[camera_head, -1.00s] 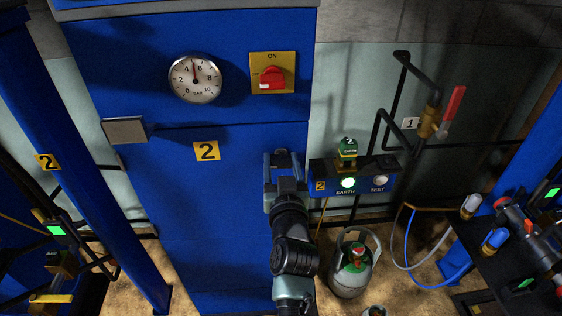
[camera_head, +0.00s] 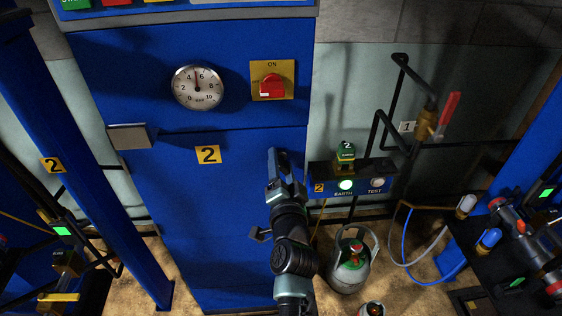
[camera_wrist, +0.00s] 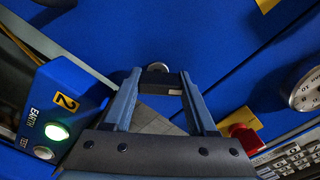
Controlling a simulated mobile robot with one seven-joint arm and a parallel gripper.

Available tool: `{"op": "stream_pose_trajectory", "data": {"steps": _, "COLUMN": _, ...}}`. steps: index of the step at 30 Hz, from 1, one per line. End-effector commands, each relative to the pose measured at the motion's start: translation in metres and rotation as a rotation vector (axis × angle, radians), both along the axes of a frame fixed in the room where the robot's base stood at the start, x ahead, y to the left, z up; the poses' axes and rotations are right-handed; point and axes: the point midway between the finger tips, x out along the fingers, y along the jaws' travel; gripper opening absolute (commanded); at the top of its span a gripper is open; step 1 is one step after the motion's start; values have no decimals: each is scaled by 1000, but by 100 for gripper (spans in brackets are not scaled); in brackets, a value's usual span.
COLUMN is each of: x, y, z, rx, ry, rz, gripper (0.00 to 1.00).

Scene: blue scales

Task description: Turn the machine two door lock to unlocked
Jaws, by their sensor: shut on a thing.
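The machine two door lock (camera_wrist: 158,67) is a small, dark and grey rounded piece on the blue cabinet front, seen in the wrist view. My gripper (camera_wrist: 158,76) has its two blue fingers on either side of it, shut on it. In the head view my gripper (camera_head: 279,163) is at the right edge of the blue door, below the red switch, and hides the lock. The door (camera_head: 215,215) of machine two looks closed. I cannot tell from these frames which position the lock points to.
Above are a gauge (camera_head: 198,87) and a red rotary switch (camera_head: 272,86) on a yellow plate marked ON. Close to the right is the EARTH/TEST box (camera_head: 357,190) with a lit green lamp. A gas cylinder (camera_head: 352,262) stands on the floor to the right.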

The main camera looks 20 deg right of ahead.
Motion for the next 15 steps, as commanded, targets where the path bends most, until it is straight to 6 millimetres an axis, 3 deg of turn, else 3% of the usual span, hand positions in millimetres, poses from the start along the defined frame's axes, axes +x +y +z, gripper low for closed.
{"op": "stream_pose_trajectory", "data": {"steps": 15, "x": 0, "y": -1, "z": 1, "rx": 437, "ry": -125, "rz": -1, "gripper": 2}}
